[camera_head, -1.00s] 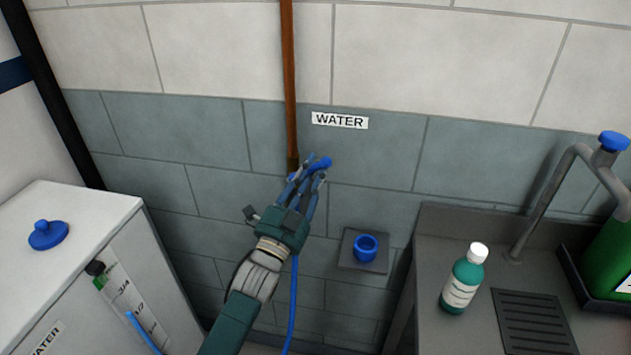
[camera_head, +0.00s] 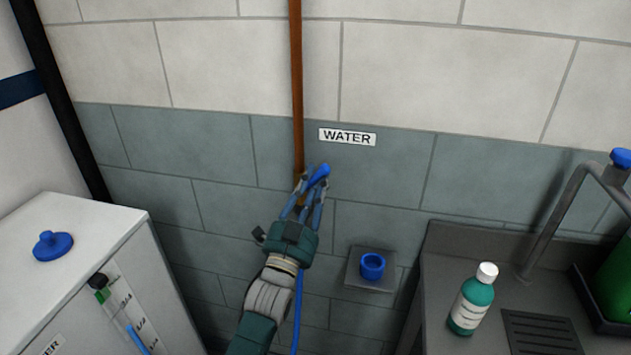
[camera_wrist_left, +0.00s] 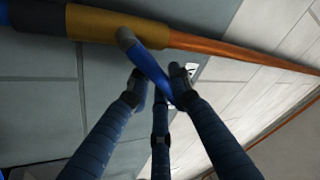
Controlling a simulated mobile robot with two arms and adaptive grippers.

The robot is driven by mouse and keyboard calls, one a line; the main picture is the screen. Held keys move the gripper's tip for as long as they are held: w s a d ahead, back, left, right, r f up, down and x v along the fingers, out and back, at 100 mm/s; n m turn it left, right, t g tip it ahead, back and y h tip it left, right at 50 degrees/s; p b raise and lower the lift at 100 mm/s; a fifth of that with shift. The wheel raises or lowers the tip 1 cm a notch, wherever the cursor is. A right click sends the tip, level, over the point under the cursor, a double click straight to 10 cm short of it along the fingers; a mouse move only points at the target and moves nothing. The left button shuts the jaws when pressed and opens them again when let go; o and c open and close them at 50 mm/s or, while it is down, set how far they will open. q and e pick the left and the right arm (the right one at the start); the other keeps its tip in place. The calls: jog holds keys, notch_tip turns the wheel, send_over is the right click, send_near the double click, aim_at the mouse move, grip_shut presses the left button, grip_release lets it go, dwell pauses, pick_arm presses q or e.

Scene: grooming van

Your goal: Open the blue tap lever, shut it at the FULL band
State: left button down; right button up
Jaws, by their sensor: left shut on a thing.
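The blue tap lever (camera_head: 319,175) is at the lower end of the copper pipe, left of and below the WATER label. My left gripper (camera_head: 312,190) is shut on the lever. In the left wrist view the lever (camera_wrist_left: 152,68) runs slantwise from the brass tap body (camera_wrist_left: 100,24) to between my left fingertips (camera_wrist_left: 160,90). A sight gauge (camera_head: 125,310) with marks stands on the front of the white tank at lower left, with a blue column in it. My right gripper is not in view.
A blue hose (camera_head: 297,315) hangs below the tap. A blue cap (camera_head: 53,245) lies on the white tank (camera_head: 100,225). A green bottle (camera_head: 470,305) stands on the grey sink counter at right.

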pick_arm(q)
jog(key=c, duration=1.5)
grip_release()
jog(key=shift+c, duration=0.2)
jog(key=v, duration=1.2)
jog(key=shift+f, duration=0.15)
